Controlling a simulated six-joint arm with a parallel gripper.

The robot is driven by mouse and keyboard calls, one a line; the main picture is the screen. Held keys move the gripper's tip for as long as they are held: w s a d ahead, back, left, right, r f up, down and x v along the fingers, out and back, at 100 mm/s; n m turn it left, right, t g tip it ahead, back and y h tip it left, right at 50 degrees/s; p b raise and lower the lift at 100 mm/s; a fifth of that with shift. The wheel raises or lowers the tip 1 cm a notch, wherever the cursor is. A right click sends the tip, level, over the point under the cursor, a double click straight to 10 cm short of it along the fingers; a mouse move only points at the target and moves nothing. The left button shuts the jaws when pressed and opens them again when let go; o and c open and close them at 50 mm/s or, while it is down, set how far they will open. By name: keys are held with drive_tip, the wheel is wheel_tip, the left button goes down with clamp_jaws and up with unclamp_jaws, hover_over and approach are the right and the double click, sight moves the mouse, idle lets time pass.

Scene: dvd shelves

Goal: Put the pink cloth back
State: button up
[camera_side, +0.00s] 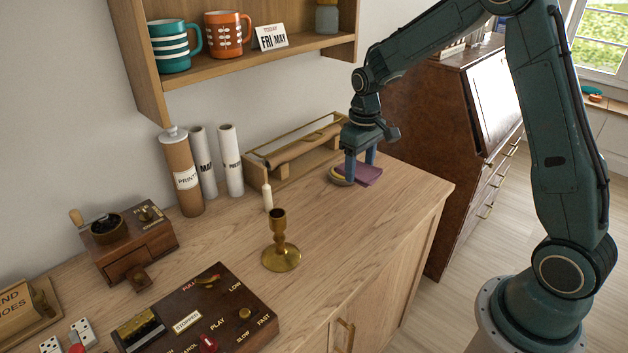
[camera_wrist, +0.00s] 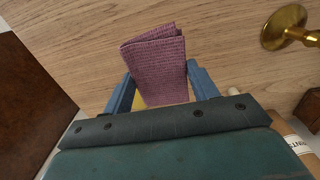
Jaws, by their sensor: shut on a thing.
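The pink cloth (camera_side: 369,175) is a folded, ribbed mauve-pink piece at the back right of the wooden cabinet top. My gripper (camera_side: 360,164) points down over it, with its blue fingers low near the surface. In the wrist view the cloth (camera_wrist: 155,62) stands out between the two fingers of my gripper (camera_wrist: 161,80), which is shut on it. Whether the cloth touches the top is unclear. A small yellow and grey item (camera_side: 340,177) lies just left of the cloth; a bit of yellow (camera_wrist: 163,99) shows below the cloth in the wrist view.
A wooden rack (camera_side: 255,177) with a brown roll is behind. The front right top is clear.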

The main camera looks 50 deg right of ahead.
wheel_tip(320, 180, up, 10)
hover_over(396, 201)
wheel_tip(396, 201, down, 16)
drive_tip(key=shift+r, duration=0.1)
idle(0.3)
drive_tip(key=shift+f, duration=2.15)
drive_tip(key=shift+f, duration=0.1)
drive_tip(key=o, duration=1)
